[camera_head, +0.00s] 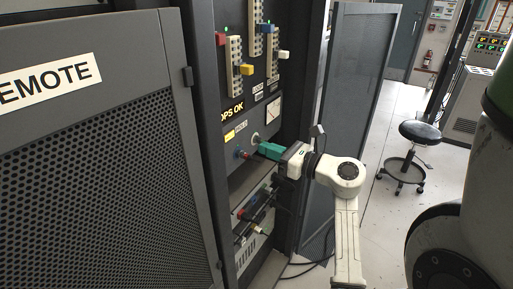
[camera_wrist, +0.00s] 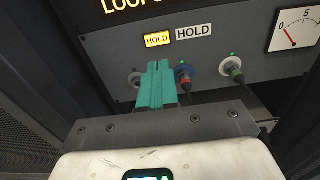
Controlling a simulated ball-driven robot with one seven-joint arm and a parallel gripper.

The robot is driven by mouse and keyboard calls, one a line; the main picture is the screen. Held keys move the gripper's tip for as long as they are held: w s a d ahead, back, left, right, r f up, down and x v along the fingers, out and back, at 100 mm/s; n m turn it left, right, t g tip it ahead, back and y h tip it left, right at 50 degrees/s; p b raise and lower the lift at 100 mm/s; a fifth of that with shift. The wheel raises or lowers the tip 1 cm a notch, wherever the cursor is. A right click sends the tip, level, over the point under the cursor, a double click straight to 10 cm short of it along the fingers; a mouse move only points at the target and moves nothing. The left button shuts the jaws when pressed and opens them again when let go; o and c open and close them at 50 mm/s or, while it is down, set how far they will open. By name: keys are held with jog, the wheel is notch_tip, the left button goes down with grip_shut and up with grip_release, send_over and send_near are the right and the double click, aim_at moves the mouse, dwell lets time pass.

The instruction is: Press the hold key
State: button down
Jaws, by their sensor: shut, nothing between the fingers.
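The hold key (camera_wrist: 157,40) is a small lit yellow rectangle marked HOLD on the grey rack panel. A white HOLD label (camera_wrist: 194,32) is to its right. In the head view the yellow key (camera_head: 229,135) is left of my gripper (camera_head: 262,149). My gripper's teal fingers (camera_wrist: 158,66) are shut together and empty. In the wrist view their tips show just below the key and do not cover it. I see no contact with the key; the exact gap is hard to tell.
A dial meter (camera_wrist: 293,29) is at the right. The perforated REMOTE door (camera_head: 95,150) stands at the left; a black stool (camera_head: 420,134) is on the floor.

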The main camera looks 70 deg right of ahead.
jog(key=v, duration=0.3)
jog(key=shift+s+a, duration=0.1)
jog(key=shift+s, duration=0.25)
